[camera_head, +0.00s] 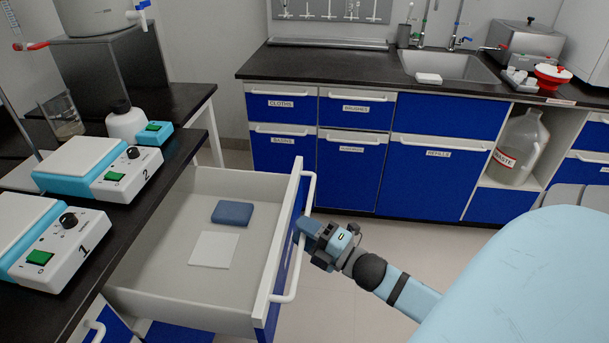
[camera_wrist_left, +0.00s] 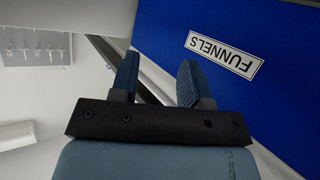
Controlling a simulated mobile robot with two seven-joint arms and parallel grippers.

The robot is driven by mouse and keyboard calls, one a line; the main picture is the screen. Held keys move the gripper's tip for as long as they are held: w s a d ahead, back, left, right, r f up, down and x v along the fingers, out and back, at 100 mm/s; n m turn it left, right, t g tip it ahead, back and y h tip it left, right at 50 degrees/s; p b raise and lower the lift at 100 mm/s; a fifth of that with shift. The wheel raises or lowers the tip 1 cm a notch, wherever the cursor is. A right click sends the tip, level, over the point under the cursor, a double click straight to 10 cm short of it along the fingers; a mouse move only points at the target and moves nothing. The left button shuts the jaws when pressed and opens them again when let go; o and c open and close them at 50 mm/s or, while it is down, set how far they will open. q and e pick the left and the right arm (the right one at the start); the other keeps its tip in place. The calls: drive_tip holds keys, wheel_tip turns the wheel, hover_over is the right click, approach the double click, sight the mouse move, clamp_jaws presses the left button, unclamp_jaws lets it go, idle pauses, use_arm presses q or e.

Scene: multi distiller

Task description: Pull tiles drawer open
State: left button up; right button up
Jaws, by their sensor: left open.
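The drawer (camera_head: 190,312) stands pulled well out from the left bench in the head view. Inside it lie a dark blue tile (camera_head: 232,213) and a white tile (camera_head: 213,250). Its blue front carries a white bar handle (camera_head: 293,268). My right gripper (camera_head: 303,228) is at this front, with its fingers by the handle. Whether they are closed around the bar cannot be told.
Blue cabinets (camera_head: 280,155) and a sink (camera_head: 450,66) line the back. Floor (camera_head: 350,245) shows free between drawer and cabinets.

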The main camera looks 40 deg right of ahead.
drive_tip(key=shift+s, duration=0.1)
use_arm(q)
drive_tip(key=shift+s+a+f+g+p, duration=0.35)
drive_tip(key=shift+a+f+g+p, duration=0.05)
drive_tip(key=shift+f+p, duration=0.35)
use_arm(e)
drive_tip(key=v, duration=1.3)
drive_tip(key=shift+s, duration=0.3)
use_arm(q)
drive_tip(key=shift+r, duration=0.2)
use_arm(e)
drive_tip(key=shift+d, duration=0.1)
